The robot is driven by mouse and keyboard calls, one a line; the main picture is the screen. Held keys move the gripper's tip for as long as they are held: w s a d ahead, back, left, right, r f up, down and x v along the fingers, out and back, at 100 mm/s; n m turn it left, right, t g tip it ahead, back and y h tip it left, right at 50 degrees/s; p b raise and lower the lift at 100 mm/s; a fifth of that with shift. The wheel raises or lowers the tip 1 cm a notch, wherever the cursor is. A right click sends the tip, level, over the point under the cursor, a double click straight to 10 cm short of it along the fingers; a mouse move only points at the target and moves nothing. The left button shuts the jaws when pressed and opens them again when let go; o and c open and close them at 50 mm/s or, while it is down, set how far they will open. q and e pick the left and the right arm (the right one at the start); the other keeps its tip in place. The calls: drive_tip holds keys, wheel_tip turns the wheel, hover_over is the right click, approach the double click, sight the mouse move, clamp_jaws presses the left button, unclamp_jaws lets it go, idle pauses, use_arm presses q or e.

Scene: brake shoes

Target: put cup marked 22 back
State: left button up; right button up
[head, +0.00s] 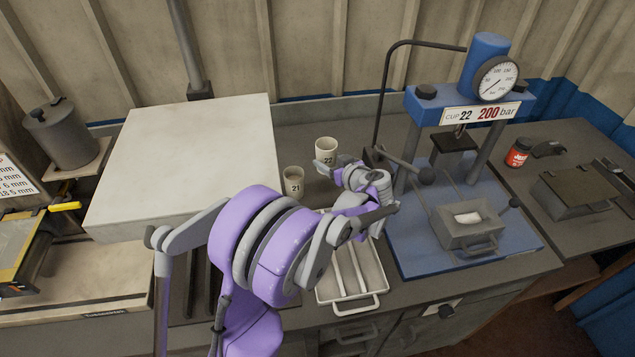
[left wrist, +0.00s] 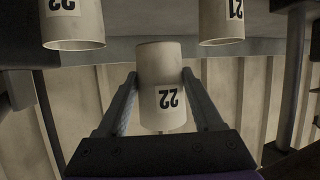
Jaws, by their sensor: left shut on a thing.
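My left gripper (head: 328,165) is shut on a pale cream cup marked 22 (head: 327,146). In the left wrist view, which is upside down, the held cup (left wrist: 160,108) sits upright between the two fingers (left wrist: 160,75). Whether its base touches the bench I cannot tell. A cup marked 21 (head: 293,183) stands to its left in the head view; it shows at the right of the left wrist view (left wrist: 221,22). A third cup (left wrist: 73,25), its number partly cut off, shows in the left wrist view; my gripper likely hides it in the head view. My right gripper is not in view.
A blue press (head: 420,235) with a gauge and a sign reading "CUP 22 200 bar" stands right of my arm. A white tray (head: 366,306) lies in front. A pale raised slab (head: 195,150) is at left. A red jar (head: 517,153) stands farther right.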

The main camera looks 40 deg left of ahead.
use_arm(q)
drive_tip(key=shift+a, duration=0.3)
drive_tip(key=shift+f, duration=0.3)
wheel_tip(320, 180, down, 5)
drive_tip(key=shift+d+f, duration=0.1)
drive_tip(key=shift+f+b, duration=0.4)
drive_tip(key=shift+f, duration=1.55)
drive_tip(key=shift+f, duration=0.1)
drive_tip(key=o, duration=1.5)
